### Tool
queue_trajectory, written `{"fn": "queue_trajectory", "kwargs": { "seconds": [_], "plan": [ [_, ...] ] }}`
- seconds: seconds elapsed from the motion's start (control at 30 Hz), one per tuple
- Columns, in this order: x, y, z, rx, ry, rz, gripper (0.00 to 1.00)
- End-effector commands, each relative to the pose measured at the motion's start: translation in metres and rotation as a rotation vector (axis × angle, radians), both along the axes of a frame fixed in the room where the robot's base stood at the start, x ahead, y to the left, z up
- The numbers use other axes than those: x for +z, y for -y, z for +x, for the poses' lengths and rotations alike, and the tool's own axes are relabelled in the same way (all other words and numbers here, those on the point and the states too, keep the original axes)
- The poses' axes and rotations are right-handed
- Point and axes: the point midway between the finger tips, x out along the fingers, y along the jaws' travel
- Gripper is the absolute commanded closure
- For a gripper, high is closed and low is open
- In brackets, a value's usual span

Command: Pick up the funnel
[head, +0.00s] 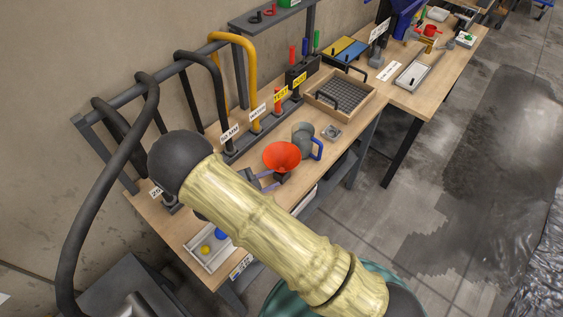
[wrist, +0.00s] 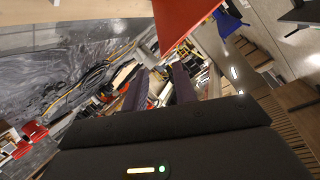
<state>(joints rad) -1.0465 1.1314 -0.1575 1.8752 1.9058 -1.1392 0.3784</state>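The orange-red funnel (head: 281,156) has its wide mouth upward on the wooden bench in the head view. Its lower part is hard to make out there, next to a dark piece. My gripper (head: 266,181) is just on the near left side of the funnel, partly hidden behind my arm. In the wrist view the two dark fingers of my gripper (wrist: 160,78) stand apart with nothing seen held between them. The funnel (wrist: 180,22) shows there as an orange surface at the top, just beyond the fingertips. I cannot tell whether they touch it.
A grey jug with a blue handle (head: 305,140) stands close behind the funnel, to the right. Labelled hose stands (head: 256,122) line the wall side. A wooden tray with a grid (head: 340,95) lies farther along. A light tray (head: 207,252) with small balls is near the bench's front end.

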Motion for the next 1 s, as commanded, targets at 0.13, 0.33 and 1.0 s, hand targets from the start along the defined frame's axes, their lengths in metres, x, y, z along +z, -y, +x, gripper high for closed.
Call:
{"fn": "queue_trajectory", "kwargs": {
  "seconds": [0.13,0.33,1.0],
  "plan": [
    [-0.004,0.014,0.012,-0.003,0.000,-0.002,0.72],
    [-0.007,0.016,0.014,-0.004,0.000,0.001,0.72],
    [-0.018,0.050,0.049,-0.002,-0.001,0.000,0.72]
  ]
}}
